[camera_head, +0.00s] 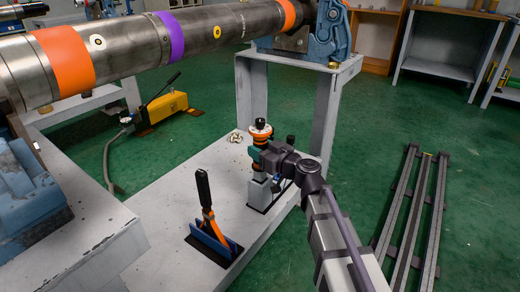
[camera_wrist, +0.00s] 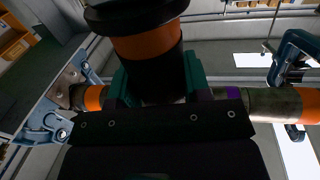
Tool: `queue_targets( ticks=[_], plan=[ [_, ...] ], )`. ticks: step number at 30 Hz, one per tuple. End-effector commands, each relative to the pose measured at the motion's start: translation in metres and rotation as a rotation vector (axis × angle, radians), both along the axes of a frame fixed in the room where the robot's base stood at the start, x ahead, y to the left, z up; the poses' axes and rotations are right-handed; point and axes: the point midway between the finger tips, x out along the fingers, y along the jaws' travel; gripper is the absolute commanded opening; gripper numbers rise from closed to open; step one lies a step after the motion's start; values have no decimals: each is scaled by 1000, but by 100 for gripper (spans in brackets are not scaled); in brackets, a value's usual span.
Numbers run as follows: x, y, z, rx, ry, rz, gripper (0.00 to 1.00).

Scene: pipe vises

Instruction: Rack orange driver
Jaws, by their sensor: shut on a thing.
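The orange driver (camera_head: 261,130) is upright in my gripper (camera_head: 265,157), with a black knob on top and an orange band. In the wrist view its black and orange body (camera_wrist: 145,45) fills the top centre, between the teal jaws (camera_wrist: 155,80). My gripper is shut on it. Directly below in the head view is a grey upright holder (camera_head: 259,193) on a dark base. The driver's lower end is hidden, so I cannot tell whether it is inside the holder or above it.
A blue stand (camera_head: 213,241) with an orange, black-handled tool (camera_head: 205,200) is on the pale bench (camera_head: 170,232), left of the holder. A large steel pipe (camera_head: 150,48) with orange and purple bands spans above. A white coiled item (camera_head: 235,137) lies behind.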

Motion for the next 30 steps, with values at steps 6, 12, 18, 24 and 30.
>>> queue_targets(
  ticks=[6, 12, 18, 24, 30],
  plan=[
    [0, 0, -3, 1, 0, 0, 6],
    [0, 0, -6, 1, 0, 0, 6],
    [0, 0, -8, 1, 0, 0, 6],
    [0, 0, -10, 1, 0, 0, 6],
    [0, 0, -13, 1, 0, 0, 6]
  ],
)
